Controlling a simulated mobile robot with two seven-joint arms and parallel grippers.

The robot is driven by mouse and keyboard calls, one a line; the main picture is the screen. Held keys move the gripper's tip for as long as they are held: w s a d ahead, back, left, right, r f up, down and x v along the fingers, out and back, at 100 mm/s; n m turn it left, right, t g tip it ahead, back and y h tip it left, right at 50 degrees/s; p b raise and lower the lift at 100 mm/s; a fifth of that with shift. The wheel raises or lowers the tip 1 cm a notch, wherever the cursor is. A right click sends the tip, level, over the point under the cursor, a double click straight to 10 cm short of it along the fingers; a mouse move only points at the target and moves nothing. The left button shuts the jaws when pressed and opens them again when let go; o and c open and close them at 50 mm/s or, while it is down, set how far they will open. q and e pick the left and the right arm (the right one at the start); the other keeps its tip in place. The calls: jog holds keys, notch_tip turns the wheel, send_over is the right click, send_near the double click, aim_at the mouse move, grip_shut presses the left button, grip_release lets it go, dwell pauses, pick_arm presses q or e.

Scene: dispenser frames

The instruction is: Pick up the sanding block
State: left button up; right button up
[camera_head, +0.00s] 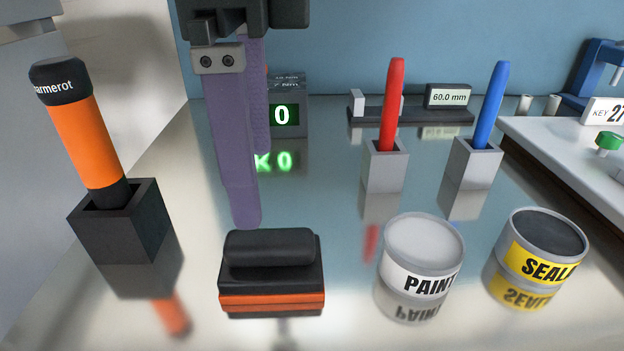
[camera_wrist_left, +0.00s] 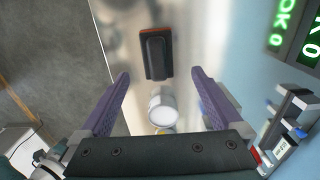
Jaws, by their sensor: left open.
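The sanding block (camera_head: 272,268) lies on the shiny table, with a black grip on top and an orange layer at its base. In the left wrist view the sanding block (camera_wrist_left: 156,54) shows beyond the fingertips, between their lines. My left gripper (camera_head: 252,185) is open and empty, its purple fingers pointing down behind and above the block in the head view. It also shows in the left wrist view (camera_wrist_left: 160,78), fingers spread wide. The block is apart from the fingers. My right gripper is not in view.
An orange-handled tool stands in a black holder (camera_head: 120,225) at left. A paint can (camera_head: 420,250) and a sealer can (camera_head: 541,245) stand to the right. Red (camera_head: 393,105) and blue (camera_head: 490,105) sticks stand in grey holders behind. A display box (camera_head: 288,98) is at the back.

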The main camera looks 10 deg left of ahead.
aim_at(268, 237)
pick_arm(q)
jog(key=f, duration=0.4)
jog(key=shift+s+d+f, duration=0.2)
jog(key=shift+d+f, duration=0.1)
notch_tip(268, 237, down, 5)
jog(key=shift+f+b, duration=0.15)
jog(key=shift+b, duration=0.5)
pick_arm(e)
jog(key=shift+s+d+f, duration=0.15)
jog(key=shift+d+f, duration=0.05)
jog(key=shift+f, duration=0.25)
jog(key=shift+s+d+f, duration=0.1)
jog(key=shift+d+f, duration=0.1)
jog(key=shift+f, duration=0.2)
pick_arm(q)
jog(key=shift+c, duration=0.2)
jog(key=c, duration=1.4)
jog(key=shift+c, duration=0.2)
notch_tip(268, 237, up, 20)
jog(key=p, duration=0.4)
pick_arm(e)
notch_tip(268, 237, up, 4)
